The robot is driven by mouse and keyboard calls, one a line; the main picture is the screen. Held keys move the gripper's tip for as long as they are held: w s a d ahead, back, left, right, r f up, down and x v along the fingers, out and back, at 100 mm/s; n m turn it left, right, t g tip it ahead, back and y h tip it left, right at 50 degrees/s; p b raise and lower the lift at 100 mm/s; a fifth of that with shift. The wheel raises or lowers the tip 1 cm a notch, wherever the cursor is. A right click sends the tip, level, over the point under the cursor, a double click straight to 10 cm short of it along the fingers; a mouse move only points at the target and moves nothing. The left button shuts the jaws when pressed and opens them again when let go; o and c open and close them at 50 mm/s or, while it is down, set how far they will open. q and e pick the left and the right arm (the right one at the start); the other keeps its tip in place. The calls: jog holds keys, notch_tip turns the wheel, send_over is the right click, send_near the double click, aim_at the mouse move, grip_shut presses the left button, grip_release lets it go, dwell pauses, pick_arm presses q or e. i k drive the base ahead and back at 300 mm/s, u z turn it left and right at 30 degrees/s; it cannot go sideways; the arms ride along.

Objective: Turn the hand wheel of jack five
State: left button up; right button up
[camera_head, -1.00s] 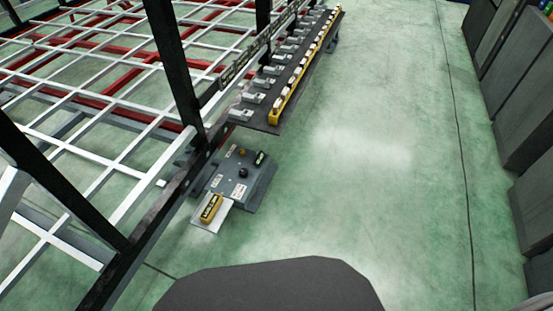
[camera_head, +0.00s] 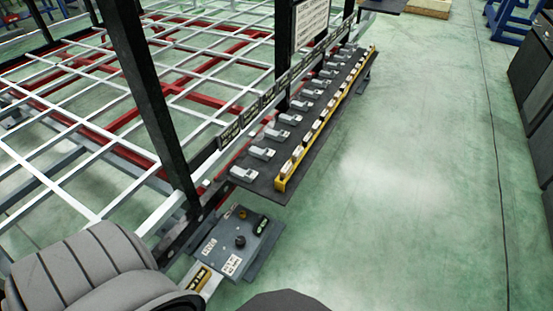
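No hand wheel that I can make out is in view, and I cannot tell which part is jack five. A row of small grey blocks (camera_head: 289,118) sits on a dark shelf (camera_head: 262,187) along the chassis side, behind a yellow rail (camera_head: 327,117) with white labels. A grey panel box (camera_head: 218,245) with a black knob and small labels stands below the shelf's near end. My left arm covers the lower left corner and hides part of a yellow-labelled plate. Neither gripper shows.
The black and white chassis frame (camera_head: 150,98) with red bars fills the left. Open green floor (camera_head: 410,190) lies to the right of the shelf. Dark cabinets (camera_head: 535,75) stand at the right edge, and a blue stand (camera_head: 515,22) is at the far right.

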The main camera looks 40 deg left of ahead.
aim_at(240, 241)
jog(key=i, duration=1.1)
jog(key=u, duration=1.2)
jog(key=i, duration=0.75)
jog(key=u, duration=0.9)
